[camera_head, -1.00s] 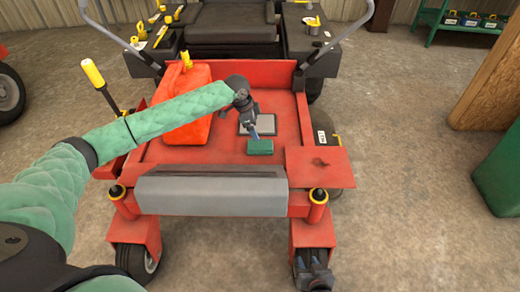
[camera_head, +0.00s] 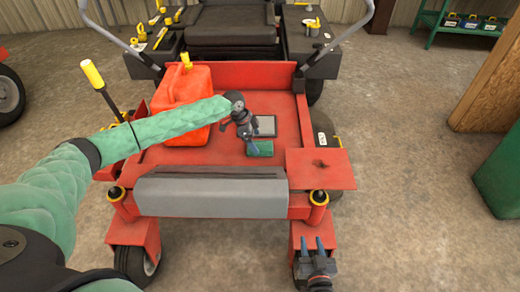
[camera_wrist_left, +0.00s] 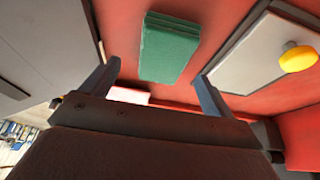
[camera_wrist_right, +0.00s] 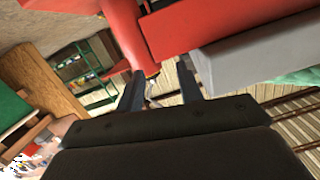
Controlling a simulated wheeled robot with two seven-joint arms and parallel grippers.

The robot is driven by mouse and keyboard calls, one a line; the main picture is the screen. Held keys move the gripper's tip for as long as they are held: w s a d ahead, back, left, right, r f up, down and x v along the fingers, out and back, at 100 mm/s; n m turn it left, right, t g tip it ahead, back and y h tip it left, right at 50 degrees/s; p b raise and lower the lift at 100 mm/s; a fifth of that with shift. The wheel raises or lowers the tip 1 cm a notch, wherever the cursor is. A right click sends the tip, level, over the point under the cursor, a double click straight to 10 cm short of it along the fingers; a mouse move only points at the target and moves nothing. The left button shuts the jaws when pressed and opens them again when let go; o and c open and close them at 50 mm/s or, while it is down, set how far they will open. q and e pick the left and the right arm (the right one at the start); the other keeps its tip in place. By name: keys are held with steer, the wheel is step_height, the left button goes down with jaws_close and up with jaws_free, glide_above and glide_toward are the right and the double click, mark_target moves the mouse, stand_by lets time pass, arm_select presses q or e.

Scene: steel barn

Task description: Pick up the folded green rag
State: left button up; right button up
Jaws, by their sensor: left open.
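The folded green rag (camera_head: 263,149) lies flat on the red deck of the mower, towards its front. In the left wrist view the rag (camera_wrist_left: 168,48) shows whole, ahead of the fingertips and between their lines. My left gripper (camera_head: 249,140) is open and empty, just behind and left of the rag in the head view; its fingers (camera_wrist_left: 157,82) stand wide apart and do not visibly touch the rag. My right gripper (camera_head: 315,241) is open and empty, low in front of the mower's right front wheel; its fingers (camera_wrist_right: 160,84) are apart.
A grey square panel (camera_head: 266,125) lies just behind the rag; a yellow knob (camera_wrist_left: 299,58) shows over it. A red fuel can (camera_head: 187,90) stands left on the deck, behind my left arm. A grey front cover (camera_head: 210,197) and red plate (camera_head: 321,169) edge the deck.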

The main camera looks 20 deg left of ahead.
mark_target(260, 146)
arm_select(q)
steer(key=x, duration=0.4)
steer(key=shift+w+a, duration=0.1)
steer(key=shift+w, duration=0.1)
arm_select(e)
step_height(260, 146, up, 6)
steer(key=w+t, duration=0.1)
steer(key=t, duration=0.1)
steer(key=shift+w+r+y, duration=0.25)
steer(key=shift+y, duration=0.05)
arm_select(q)
steer(key=shift+c, duration=0.5)
steer(key=c, duration=1)
